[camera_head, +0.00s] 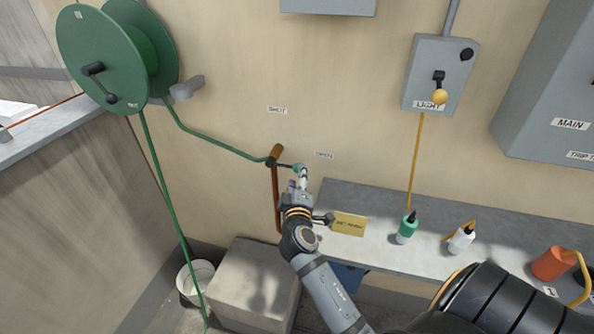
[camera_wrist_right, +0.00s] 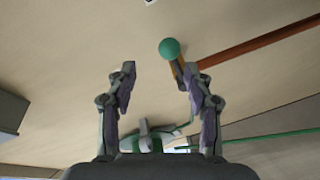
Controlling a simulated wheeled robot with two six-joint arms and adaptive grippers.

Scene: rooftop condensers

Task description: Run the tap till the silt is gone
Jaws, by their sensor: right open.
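The tap (camera_head: 275,155) sits on the wall on top of a copper pipe (camera_head: 276,195). Its dark lever points right, towards the lower label "OPEN" (camera_head: 324,155); the label "SHUT" (camera_head: 276,110) is above the tap. My right gripper (camera_head: 298,184) is at the lever's end, its fingers apart. In the right wrist view, a green ball knob (camera_wrist_right: 169,48) shows just past the fingertips, nearer the right finger; I cannot tell whether they touch. A green hose (camera_head: 215,142) runs from the reel to the tap. A white bucket (camera_head: 195,280) stands below. No water or silt is visible. My left gripper is not in view.
The green hose reel (camera_head: 105,55) is at upper left. A concrete block (camera_head: 252,283) stands beside the bucket. A grey shelf (camera_head: 380,200) at right holds a yellow card (camera_head: 349,224) and bottles. A light switch box (camera_head: 440,74) hangs above it.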

